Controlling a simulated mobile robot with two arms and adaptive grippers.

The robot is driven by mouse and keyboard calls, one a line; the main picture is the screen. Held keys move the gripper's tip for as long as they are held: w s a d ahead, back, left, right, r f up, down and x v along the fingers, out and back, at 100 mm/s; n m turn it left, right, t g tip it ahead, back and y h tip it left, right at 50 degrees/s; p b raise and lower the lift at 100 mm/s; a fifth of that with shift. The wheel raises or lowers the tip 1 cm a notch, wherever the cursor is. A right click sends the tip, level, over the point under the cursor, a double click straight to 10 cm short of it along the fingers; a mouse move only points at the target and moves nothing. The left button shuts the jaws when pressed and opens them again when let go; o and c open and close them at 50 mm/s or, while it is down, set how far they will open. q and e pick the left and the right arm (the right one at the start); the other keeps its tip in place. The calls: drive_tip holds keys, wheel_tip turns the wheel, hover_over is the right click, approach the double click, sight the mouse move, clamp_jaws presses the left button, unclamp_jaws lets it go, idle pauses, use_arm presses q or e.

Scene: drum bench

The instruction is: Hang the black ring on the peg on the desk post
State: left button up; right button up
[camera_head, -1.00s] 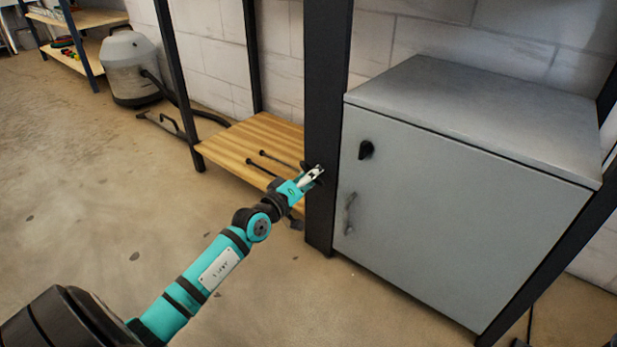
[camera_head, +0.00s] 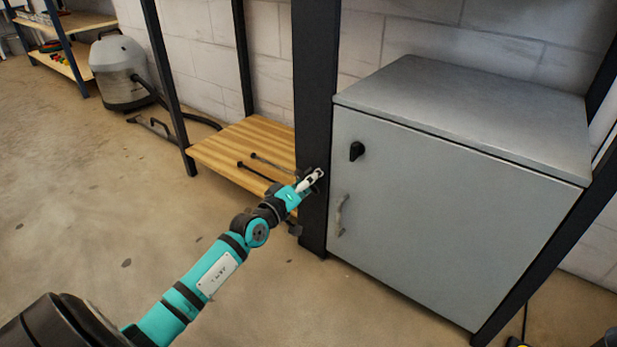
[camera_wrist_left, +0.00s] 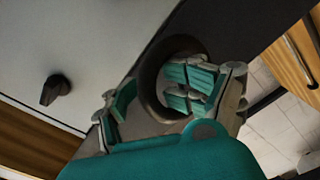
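The black ring (camera_wrist_left: 147,82) shows in the left wrist view against the dark desk post (camera_wrist_left: 193,24). My left gripper (camera_wrist_left: 158,98) is open around the ring's near wall. One finger lies outside the ring with a gap, and the other finger's teal pads show within its opening. In the head view my left gripper (camera_head: 313,179) is at the front of the desk post (camera_head: 314,90). The ring is too small and dark to tell apart there. I cannot make out the peg, so I cannot tell whether the ring is on it. My right gripper is out of view.
A grey cabinet (camera_head: 440,200) with a black knob (camera_head: 357,151) and a handle (camera_head: 340,215) stands right of the post. A low wooden shelf (camera_head: 225,150) with dark rods lies behind left. A vacuum cleaner (camera_head: 120,72) stands farther left.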

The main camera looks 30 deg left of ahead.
use_arm(q)
drive_tip(key=shift+o, duration=1.2)
drive_tip(key=shift+a, duration=0.2)
